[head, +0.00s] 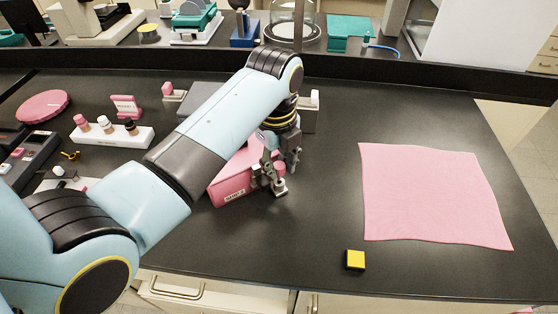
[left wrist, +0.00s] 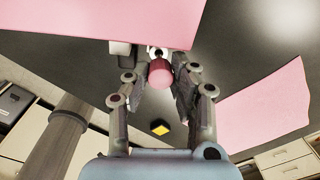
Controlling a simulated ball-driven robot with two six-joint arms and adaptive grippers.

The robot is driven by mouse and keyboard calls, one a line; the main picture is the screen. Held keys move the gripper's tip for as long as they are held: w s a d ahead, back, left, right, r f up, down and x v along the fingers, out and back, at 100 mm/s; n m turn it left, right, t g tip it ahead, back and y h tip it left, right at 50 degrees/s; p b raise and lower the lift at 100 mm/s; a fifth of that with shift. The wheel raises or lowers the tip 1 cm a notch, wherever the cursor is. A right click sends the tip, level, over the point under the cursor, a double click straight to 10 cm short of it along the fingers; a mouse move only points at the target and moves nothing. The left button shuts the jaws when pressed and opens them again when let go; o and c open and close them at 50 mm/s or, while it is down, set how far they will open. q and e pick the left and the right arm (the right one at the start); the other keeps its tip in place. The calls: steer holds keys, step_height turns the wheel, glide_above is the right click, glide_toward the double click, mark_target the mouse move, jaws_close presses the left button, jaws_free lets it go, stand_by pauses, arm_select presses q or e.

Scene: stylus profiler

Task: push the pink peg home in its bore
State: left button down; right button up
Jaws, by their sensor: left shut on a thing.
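A pink block (head: 230,183) with a white label on its front stands on the black bench, partly behind my left arm. My left gripper (head: 278,182) is at its right side, pointing down. In the left wrist view the pink peg (left wrist: 160,73) sits between the fingers of my left gripper (left wrist: 163,88), which is shut on it. A pale ring shows at the peg's far end, close to the block's edge (left wrist: 150,20). The bore is hidden, and I cannot tell how deep the peg sits. My right gripper is not in view.
A pink cloth (head: 430,195) lies flat on the right, and a yellow block (head: 355,260) sits near the front edge. A white rack (head: 110,137) with several capped vials, a pink disc (head: 43,106) and a pink sign (head: 126,106) stand left. The bench between block and cloth is clear.

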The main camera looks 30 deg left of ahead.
arm_select(q)
steer(key=shift+f+b, duration=0.3)
steer(key=shift+f, duration=0.7)
steer(key=shift+r, duration=0.1)
steer(key=shift+r+p, duration=0.4)
steer(key=shift+r, duration=0.35)
steer(key=shift+s+f, duration=0.1)
steer(key=shift+f, duration=0.75)
stand_by(1.0)
steer(key=c, duration=1)
jaws_free()
steer(key=shift+c, duration=0.2)
